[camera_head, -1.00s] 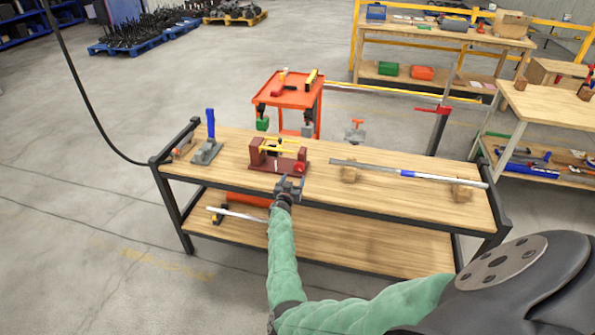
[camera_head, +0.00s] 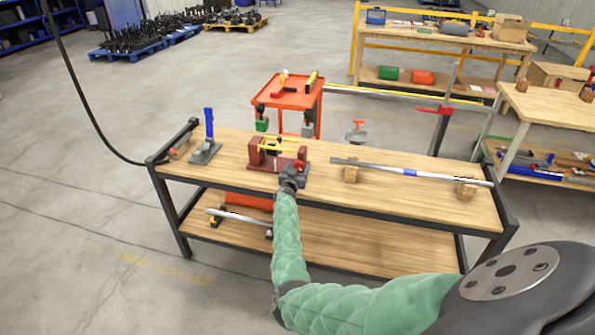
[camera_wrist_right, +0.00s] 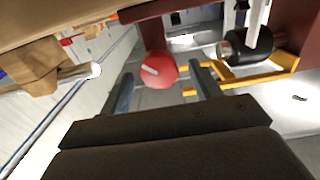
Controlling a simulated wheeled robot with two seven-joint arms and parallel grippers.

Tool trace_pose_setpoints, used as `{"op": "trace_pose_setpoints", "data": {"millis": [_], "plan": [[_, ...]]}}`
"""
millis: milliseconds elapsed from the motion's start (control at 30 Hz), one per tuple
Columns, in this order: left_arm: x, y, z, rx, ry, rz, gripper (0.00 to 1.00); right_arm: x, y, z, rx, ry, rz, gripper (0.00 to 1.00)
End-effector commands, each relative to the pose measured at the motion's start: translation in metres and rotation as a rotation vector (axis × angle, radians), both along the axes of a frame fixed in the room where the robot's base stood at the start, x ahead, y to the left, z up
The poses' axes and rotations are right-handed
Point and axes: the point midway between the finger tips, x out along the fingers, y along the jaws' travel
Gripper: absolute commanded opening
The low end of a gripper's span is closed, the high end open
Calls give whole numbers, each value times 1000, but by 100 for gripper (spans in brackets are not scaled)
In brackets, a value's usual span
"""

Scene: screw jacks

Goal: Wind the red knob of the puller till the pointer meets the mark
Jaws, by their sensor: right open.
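The puller (camera_head: 257,160), a dark red frame with yellow rods, stands on the wooden bench. Its red knob (camera_head: 300,165) is on its right side, partly hidden by my right gripper (camera_head: 293,174). In the right wrist view the round red knob (camera_wrist_right: 158,70) bears a short white line. It appears between the two grey fingertips of my open right gripper (camera_wrist_right: 163,78), with a gap on each side. Contact is not visible. Yellow rods (camera_wrist_right: 262,80) show to the right there. I cannot make out the pointer and mark clearly. My left gripper is not in view.
A blue-handled tool (camera_head: 207,140) stands left of the puller. A long metal bar (camera_head: 405,171) lies on wooden blocks to the right. An orange cart (camera_head: 290,95) stands behind the bench. The bench top (camera_head: 400,205) is clear in front of the bar.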

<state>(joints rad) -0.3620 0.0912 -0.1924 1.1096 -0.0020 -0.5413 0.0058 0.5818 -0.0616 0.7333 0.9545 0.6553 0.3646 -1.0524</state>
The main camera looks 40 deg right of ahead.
Motion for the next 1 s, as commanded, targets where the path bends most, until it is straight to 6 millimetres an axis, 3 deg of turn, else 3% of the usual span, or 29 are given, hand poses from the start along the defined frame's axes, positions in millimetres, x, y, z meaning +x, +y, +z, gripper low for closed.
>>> {"op": "trace_pose_setpoints", "data": {"millis": [167,400,700,1000], "plan": [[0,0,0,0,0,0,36,0,0,0,0,0,0,63],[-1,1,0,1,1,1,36,0,0,0,0,0,0,18],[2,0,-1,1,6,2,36,-1,0,-1,68,-79,-1,18],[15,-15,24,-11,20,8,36,-1,0,-2,247,-289,0,18]]}}
